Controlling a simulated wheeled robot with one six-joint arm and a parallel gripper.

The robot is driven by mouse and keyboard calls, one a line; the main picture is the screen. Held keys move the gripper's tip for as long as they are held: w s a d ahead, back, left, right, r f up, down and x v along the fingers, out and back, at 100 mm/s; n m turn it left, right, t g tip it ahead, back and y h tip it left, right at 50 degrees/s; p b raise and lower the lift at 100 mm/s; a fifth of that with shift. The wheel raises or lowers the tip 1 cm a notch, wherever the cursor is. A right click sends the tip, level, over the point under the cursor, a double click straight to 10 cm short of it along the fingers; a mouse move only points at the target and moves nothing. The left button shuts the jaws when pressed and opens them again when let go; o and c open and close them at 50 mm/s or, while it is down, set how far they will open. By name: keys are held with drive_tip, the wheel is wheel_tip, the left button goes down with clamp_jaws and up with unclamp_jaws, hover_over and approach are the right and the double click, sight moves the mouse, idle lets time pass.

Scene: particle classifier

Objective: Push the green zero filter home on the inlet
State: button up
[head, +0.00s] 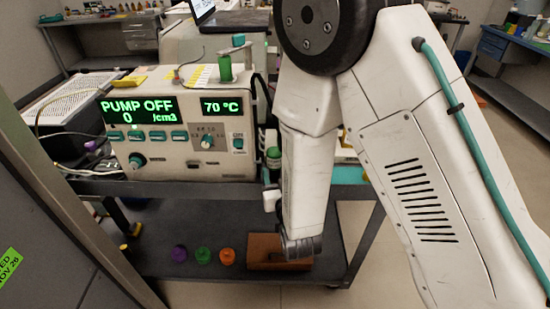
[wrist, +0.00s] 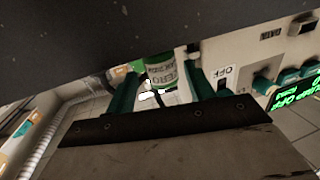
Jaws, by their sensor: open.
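The green zero filter (wrist: 160,70), with a white band marked ZERO, shows in the wrist view beyond and between the teal fingers of my gripper (wrist: 164,88). The fingers are apart, and I see a gap on both sides of the filter; contact cannot be told. In the head view the filter (head: 273,157) stands at the right side of the instrument (head: 185,135), partly behind my arm. The inlet and the filter's seat on it are hidden. My gripper is mostly hidden in the head view.
The instrument's display reads PUMP OFF, 0 /cm3 and 70 °C. A green cylinder (head: 225,68) stands on its top. Purple (head: 180,253), orange (head: 203,256) and green (head: 227,256) pieces and a brown box (head: 265,250) lie on the cart's lower shelf (head: 160,268).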

drive_tip(key=w, duration=0.2)
drive_tip(key=w+a, duration=0.1)
drive_tip(key=w, duration=0.4)
drive_tip(key=shift+w+a+f, duration=0.2)
drive_tip(key=shift+w+f, duration=0.05)
drive_tip(key=shift+w, duration=0.1)
drive_tip(key=c, duration=0.8)
